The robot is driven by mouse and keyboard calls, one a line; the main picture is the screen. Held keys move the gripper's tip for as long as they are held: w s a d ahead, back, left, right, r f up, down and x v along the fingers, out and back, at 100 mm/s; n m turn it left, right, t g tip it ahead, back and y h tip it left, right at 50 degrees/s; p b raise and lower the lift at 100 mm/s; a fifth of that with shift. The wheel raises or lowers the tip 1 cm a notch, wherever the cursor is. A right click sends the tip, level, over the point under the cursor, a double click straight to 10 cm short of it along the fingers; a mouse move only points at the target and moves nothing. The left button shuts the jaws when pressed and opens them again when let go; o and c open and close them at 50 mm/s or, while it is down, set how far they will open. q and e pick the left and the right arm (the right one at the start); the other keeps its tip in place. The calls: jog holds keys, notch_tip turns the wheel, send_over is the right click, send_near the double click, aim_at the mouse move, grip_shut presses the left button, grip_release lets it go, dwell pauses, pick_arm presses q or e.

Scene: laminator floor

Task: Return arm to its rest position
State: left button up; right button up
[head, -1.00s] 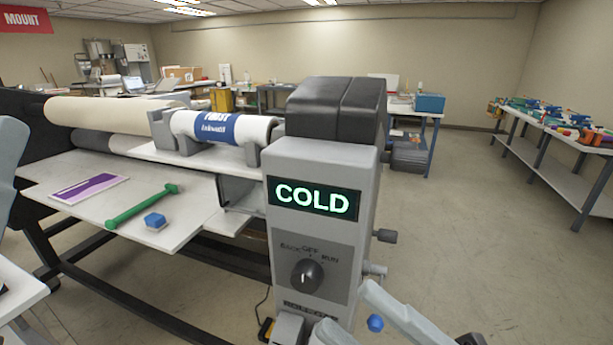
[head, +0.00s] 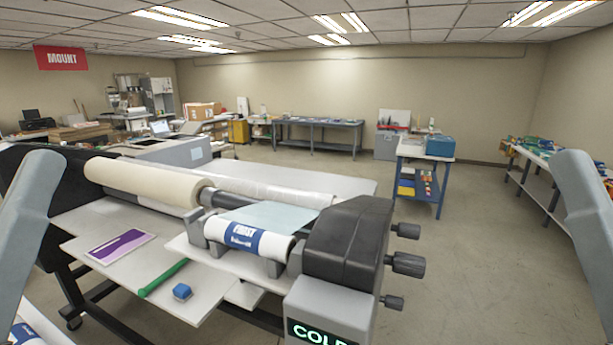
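My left arm (head: 30,215) stands at the left edge of the head view and my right arm (head: 588,215) at the right edge. Both are raised. Neither gripper shows in the picture, so their fingers and anything in them are hidden. The laminator (head: 348,240) stands in the middle, its grey and black end housing towards me. A white roll with a blue printed band (head: 244,238) rests in a cradle beside the housing.
A purple and white sheet (head: 120,246), a green tool (head: 163,279) and a blue block (head: 182,292) lie on the laminator's front shelf (head: 215,305). A beige roll (head: 145,184) lies behind. A blue-legged table (head: 427,152) and a cluttered bench (head: 550,165) stand right. Floor between them is clear.

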pick_arm(q)
notch_tip(320, 180, up, 19)
jog(key=p, duration=1.5)
pick_arm(e)
notch_tip(320, 180, up, 19)
pick_arm(q)
jog(key=shift+r, duration=0.15)
pick_arm(e)
jog(key=shift+r, duration=0.15)
